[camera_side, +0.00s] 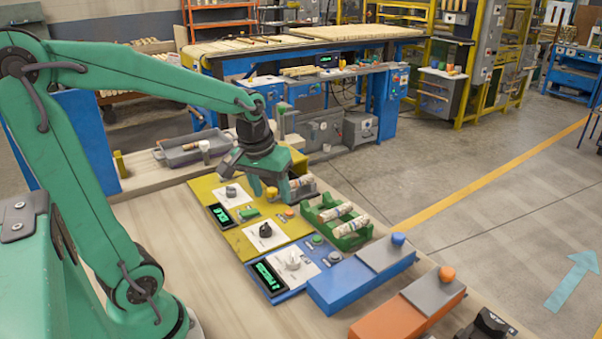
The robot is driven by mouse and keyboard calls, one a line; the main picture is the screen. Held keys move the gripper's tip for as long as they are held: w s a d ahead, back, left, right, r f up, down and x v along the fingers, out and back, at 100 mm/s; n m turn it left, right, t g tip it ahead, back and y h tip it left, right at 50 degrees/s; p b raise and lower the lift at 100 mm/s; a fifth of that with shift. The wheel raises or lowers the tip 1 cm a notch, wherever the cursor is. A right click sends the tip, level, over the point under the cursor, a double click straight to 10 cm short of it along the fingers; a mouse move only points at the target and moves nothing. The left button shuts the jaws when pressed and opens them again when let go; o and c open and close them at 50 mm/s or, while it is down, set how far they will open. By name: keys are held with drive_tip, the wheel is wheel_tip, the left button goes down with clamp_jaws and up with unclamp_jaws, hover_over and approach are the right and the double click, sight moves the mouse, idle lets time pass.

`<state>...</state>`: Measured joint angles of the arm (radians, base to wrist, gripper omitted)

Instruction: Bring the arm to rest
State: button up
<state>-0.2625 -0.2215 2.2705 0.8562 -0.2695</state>
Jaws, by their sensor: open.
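My green arm reaches from the left over the workbench (185,235). The arm partly hides the tray and the far edge of the panel. Whether the fingertips touch anything below is too small to tell.
A green tray (352,240) holds light turned pieces. A blue panel (300,262) with a knob and display, a blue box (340,288) with a blue button, and an orange box (388,318) stand nearer. A grey bin (180,158) is behind. Bare bench lies left of the panels.

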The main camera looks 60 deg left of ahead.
drive_tip(key=s+d+r+m+t, duration=0.2)
drive_tip(key=s+d+r+m, duration=0.2)
drive_tip(key=s+d+m, duration=0.2)
drive_tip(key=shift+s+d+r+t+h, duration=0.35)
drive_tip(key=shift+s+d+t+h, duration=0.05)
drive_tip(key=shift+s+d, duration=0.7)
